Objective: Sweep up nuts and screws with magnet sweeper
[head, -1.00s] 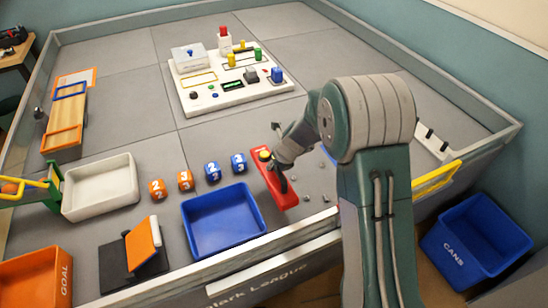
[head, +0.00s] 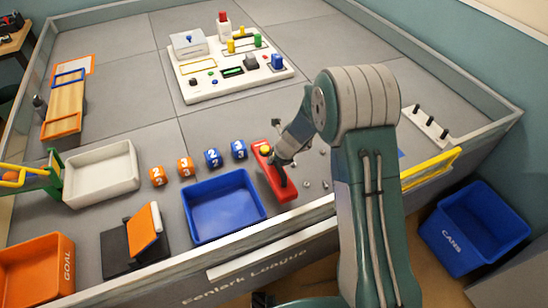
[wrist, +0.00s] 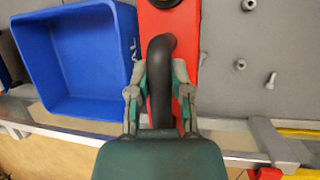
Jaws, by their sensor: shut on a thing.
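The magnet sweeper is a red bar (head: 274,181) with a black handle and a yellow knob, lying on the grey field right of the blue tray. In the wrist view its red body (wrist: 185,28) runs away from me, with the black handle (wrist: 160,75) rising between my fingers. My gripper (wrist: 160,90) is shut on that handle; it also shows in the head view (head: 279,163). Loose nuts (wrist: 241,64) and a screw (wrist: 270,80) lie on the field to the right of the sweeper. They show small in the head view (head: 308,184).
The blue tray (head: 258,205) stands close left of the sweeper. Numbered cubes (head: 212,158) stand in a row behind it. The field's front wall (head: 290,220) is near. A white peg strip (head: 425,128) lies right, and a button board (head: 195,97) stands at the back.

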